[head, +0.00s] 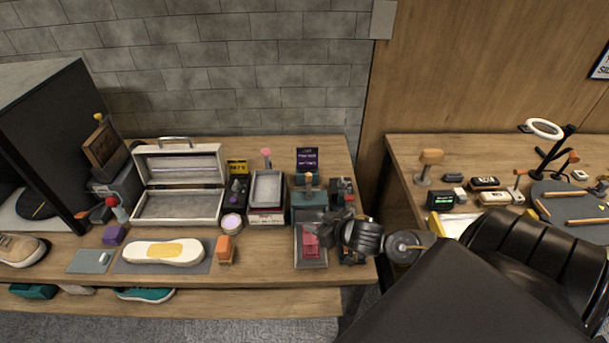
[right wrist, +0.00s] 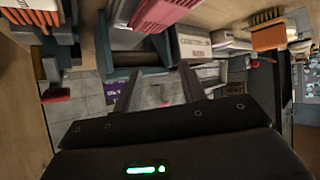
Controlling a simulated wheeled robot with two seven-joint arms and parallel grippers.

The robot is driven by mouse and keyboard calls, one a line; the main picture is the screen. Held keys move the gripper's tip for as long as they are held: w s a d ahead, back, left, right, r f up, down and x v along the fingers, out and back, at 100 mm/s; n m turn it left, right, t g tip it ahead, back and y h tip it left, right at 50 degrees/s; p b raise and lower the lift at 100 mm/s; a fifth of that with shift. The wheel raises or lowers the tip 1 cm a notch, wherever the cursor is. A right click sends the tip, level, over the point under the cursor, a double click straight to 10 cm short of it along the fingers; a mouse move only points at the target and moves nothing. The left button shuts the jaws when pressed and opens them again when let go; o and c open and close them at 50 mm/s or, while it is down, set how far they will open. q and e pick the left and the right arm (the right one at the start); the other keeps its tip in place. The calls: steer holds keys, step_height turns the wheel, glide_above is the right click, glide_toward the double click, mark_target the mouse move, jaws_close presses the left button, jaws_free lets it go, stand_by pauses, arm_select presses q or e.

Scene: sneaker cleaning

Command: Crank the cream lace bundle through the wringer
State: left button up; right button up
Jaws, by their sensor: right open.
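A teal wringer (head: 310,200) with a wooden-topped knob stands toward the right end of the left table. Its teal frame also shows beyond my fingers in the right wrist view (right wrist: 150,58). A folded pink-red piece (head: 310,244) lies on a grey tray (head: 312,262) in front of the wringer. It shows at the top of the right wrist view too. My right gripper (head: 328,232) is open and empty, just right of the tray and in front of the wringer. The arm hides part of the wringer's right side. I cannot make out a cream lace bundle. My left gripper is out of view.
An open white case (head: 178,207), a grey bin (head: 267,188) and an orange brush (head: 225,249) stand to the left. A white insole-like piece (head: 163,252) lies on a mat. A gap separates this table from the right table (head: 400,150).

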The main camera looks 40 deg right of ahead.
steer(key=t+y, duration=0.1)
steer(key=t, duration=0.1)
glide_toward(311, 175)
steer(key=shift+w+a+f+n, duration=0.2)
steer(key=shift+w+f+n, duration=0.1)
steer(key=shift+w+f, duration=0.6)
steer(key=shift+d+r, duration=0.2)
steer(key=shift+r, duration=0.1)
steer(key=p+x, duration=0.2)
steer(key=x, duration=0.7)
steer(key=shift+w+a+p, duration=0.2)
steer(key=shift+w+p, duration=0.1)
steer(key=shift+w, duration=0.1)
steer(key=shift+w+f, duration=0.3)
steer(key=shift+w, duration=0.15)
jaws_close()
steer(key=shift+y, duration=0.4)
